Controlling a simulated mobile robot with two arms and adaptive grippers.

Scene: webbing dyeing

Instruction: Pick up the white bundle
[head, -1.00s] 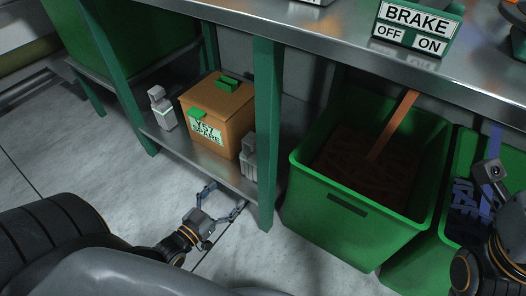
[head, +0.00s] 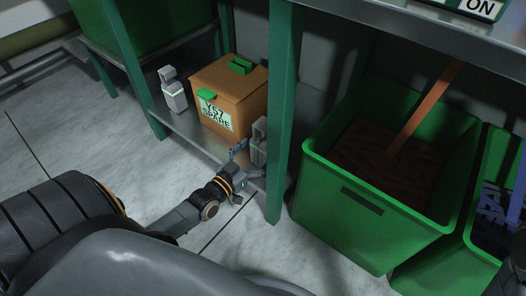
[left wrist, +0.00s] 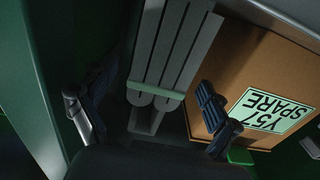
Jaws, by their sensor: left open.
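A pale grey-white bundle (head: 258,140) stands on the low shelf, right of a cardboard box and partly behind a green table leg. In the left wrist view the bundle (left wrist: 172,50) shows as several long strips with a pale green band around it. My left gripper (head: 258,160) is open at the shelf's front edge, close in front of this bundle. In the left wrist view its fingers (left wrist: 152,88) are spread to either side of the bundle, with nothing held. A second similar bundle (head: 173,92) stands left of the box. My right gripper is out of view.
The cardboard box (head: 235,88), labelled Y57 SPARE, stands close beside the bundle. The green table leg (head: 280,110) rises just right of my gripper. A green bin (head: 385,215) with dark brown contents stands further right. Floor is clear at the left.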

